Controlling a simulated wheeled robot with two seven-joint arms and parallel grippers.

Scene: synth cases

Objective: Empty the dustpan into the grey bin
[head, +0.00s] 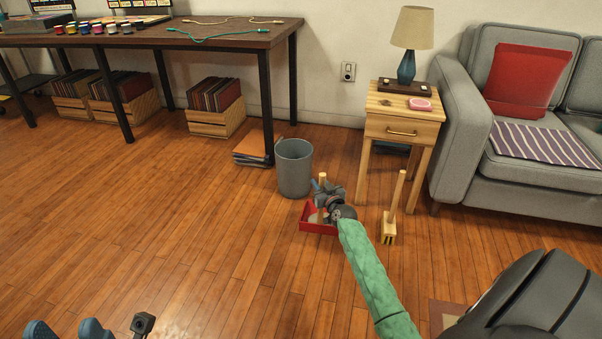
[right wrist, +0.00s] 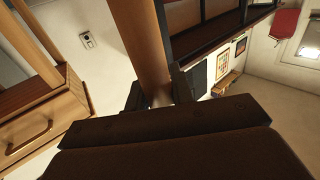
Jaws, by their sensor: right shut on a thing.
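The grey bin (head: 294,170) stands upright on the wooden floor, its mouth open. The red dustpan (head: 319,229) is just right of and in front of it, with an upright wooden handle (head: 322,181). A greyish patch shows in the pan; I cannot tell what it is. My right gripper (head: 324,192) is shut on the handle; in the right wrist view the handle (right wrist: 146,45) stands between the dark fingers. I cannot tell whether the pan touches the floor. My left gripper (head: 67,331) is at the bottom left edge, its blue fingertips apart and empty.
A wooden brush (head: 391,224) stands upright right of the dustpan. A nightstand (head: 400,132) with a lamp (head: 408,45) and a grey sofa (head: 452,150) are at the right. A dark table (head: 200,36) with crates below is behind the bin. The floor at left is clear.

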